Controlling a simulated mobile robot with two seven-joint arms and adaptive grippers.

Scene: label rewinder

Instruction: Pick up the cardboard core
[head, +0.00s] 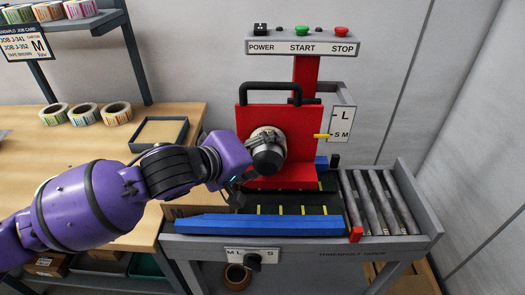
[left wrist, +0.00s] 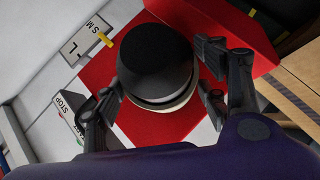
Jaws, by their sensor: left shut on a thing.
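The rim of the core (left wrist: 165,106) shows below the head, between the fingers. The gripper is shut on the core, though the finger contact is partly hidden. My right gripper is not in view.
A blue bar (head: 258,225) runs along the machine's front, with grey rollers (head: 375,200) to the right. The size lever (head: 322,136) is yellow. A brown ring (head: 237,277) lies below. Label rolls (head: 85,114) and a tray (head: 160,132) are on the wooden bench.

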